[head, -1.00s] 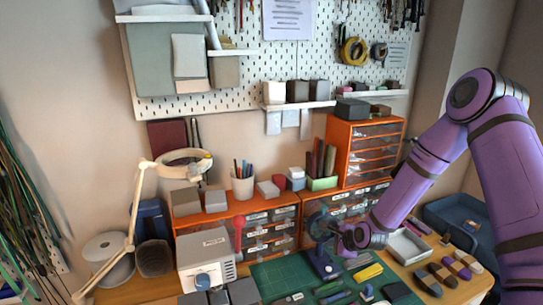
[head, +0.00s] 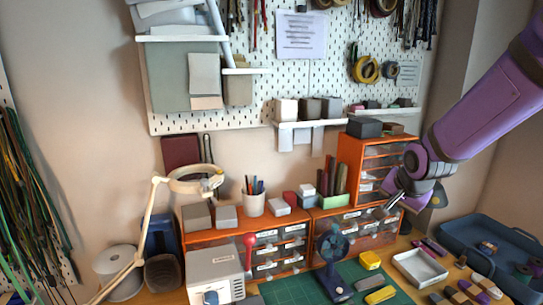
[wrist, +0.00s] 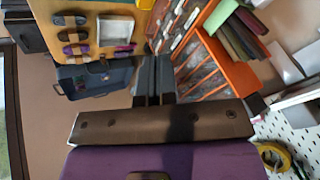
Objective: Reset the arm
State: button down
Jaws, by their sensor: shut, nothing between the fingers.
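My gripper (head: 384,211) is raised above the bench at the right, in front of the orange drawer units, at the end of my purple arm. It is shut and empty. In the wrist view the two dark fingers (wrist: 153,78) lie side by side with nothing between them. Nothing in the head view touches it. A dark blue fan-like stand (head: 334,262) stands on the green cutting mat (head: 290,290), below and to the left of my gripper.
Orange drawers (head: 362,160) stand close behind my gripper. A white tray (head: 420,268) and a blue bin (head: 480,240) lie at the right. A lamp (head: 150,215) and grey box (head: 215,272) stand at the left. Open air lies above the mat.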

jog(key=s+r+n, duration=0.4)
jog(key=s+r, duration=0.3)
jog(key=s, duration=0.6)
jog(key=s+d+r+n, duration=0.1)
jog(key=s+r+n, duration=0.3)
jog(key=s, duration=0.9)
notch_tip(320, 180, up, 3)
jog(key=shift+s+g, duration=0.2)
jog(key=shift+g, duration=0.2)
jog(key=shift+d, duration=0.1)
